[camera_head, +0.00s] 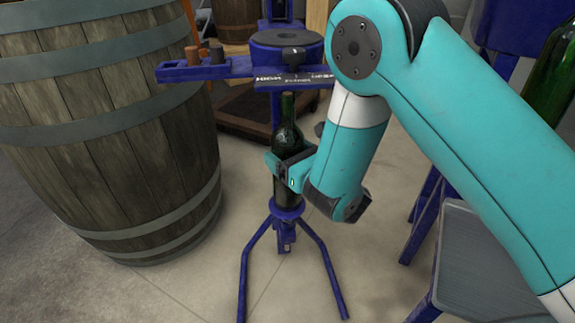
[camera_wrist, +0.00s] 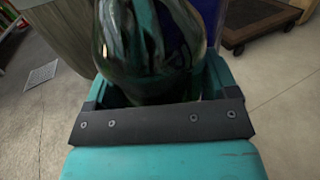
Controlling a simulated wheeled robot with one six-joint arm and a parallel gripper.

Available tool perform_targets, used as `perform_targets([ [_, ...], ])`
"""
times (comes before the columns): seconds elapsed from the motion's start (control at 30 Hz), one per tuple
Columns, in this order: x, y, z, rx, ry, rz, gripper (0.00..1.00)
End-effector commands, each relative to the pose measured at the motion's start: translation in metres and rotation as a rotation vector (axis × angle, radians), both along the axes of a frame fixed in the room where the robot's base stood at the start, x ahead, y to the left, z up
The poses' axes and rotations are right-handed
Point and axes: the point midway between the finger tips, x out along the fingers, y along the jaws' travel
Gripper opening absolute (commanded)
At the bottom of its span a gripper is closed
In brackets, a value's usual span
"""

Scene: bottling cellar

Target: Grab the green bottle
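A dark green bottle (camera_head: 287,140) stands upright on the small base of a blue floor corker (camera_head: 287,214), below its round head, in the head view. My gripper (camera_head: 287,168) is at the bottle's body, with its fingers around it. In the wrist view the bottle (camera_wrist: 150,45) fills the space between the fingers (camera_wrist: 155,88), close to both. Whether the fingers press on the glass or leave a small gap cannot be told. The bottle's lower body is partly hidden by the gripper.
A large wooden barrel (camera_head: 95,120) stands close on the left. Another green bottle (camera_head: 550,75) shows at the right edge, partly behind my arm. A grey-topped blue stand (camera_head: 480,270) is at the lower right. The corker's legs spread over the floor.

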Motion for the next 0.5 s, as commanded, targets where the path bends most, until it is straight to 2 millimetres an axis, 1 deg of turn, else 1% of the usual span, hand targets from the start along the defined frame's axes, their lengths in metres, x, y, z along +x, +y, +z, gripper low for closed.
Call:
perform_targets([
  [0.03, 0.0000, 0.0002, -0.0001, 0.000, 0.000, 0.000, 0.68],
  [0.07, -0.0001, 0.0002, -0.0001, 0.000, 0.000, 0.000, 0.61],
  [0.1, -0.0001, 0.0001, 0.0000, 0.000, 0.000, 0.000, 0.52],
  [0.17, 0.0000, -0.0001, 0.0000, 0.001, 0.001, 0.000, 0.38],
  [0.2, 0.0000, -0.0004, 0.0000, 0.001, 0.001, 0.000, 0.29],
  [0.27, 0.0000, -0.0006, 0.0001, 0.001, 0.001, 0.000, 0.15],
  [0.3, 0.0000, -0.0007, 0.0001, 0.001, 0.001, -0.001, 0.06],
  [0.33, 0.0005, -0.0003, 0.0026, 0.004, -0.006, 0.001, 0.06],
  [0.5, 0.0008, -0.0014, 0.0027, 0.003, -0.005, -0.001, 0.06],
])
